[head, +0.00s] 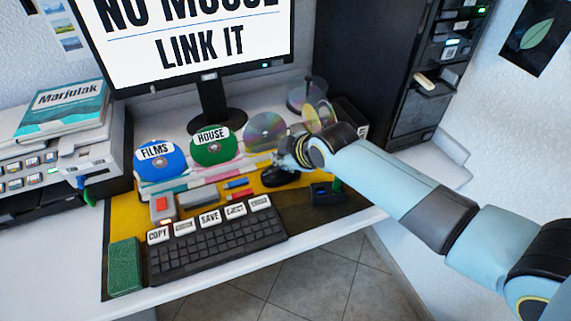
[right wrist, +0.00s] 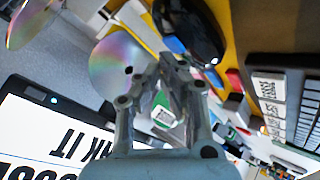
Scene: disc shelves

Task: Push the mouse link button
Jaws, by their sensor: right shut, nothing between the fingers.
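A black mouse (head: 280,177) sits on the yellow part of the desk mat, right of the keyboard. It also shows in the right wrist view (right wrist: 190,28) as a glossy dark shape at the top. My right gripper (head: 284,160) is just above and behind the mouse in the head view, shut and empty. In the right wrist view its fingertips (right wrist: 174,62) are together, below the mouse in the picture. I cannot tell whether they touch it. I cannot make out a link button on the mouse. My left gripper is not in view.
The monitor (head: 190,45) reads "NO MOUSE LINK IT". A black keyboard (head: 215,243) with labelled keys lies at the front. Discs labelled FILMS (head: 158,168) and HOUSE (head: 212,150) stand behind it. A dark rack (head: 440,85) stands at right. A green block (head: 125,265) lies front left.

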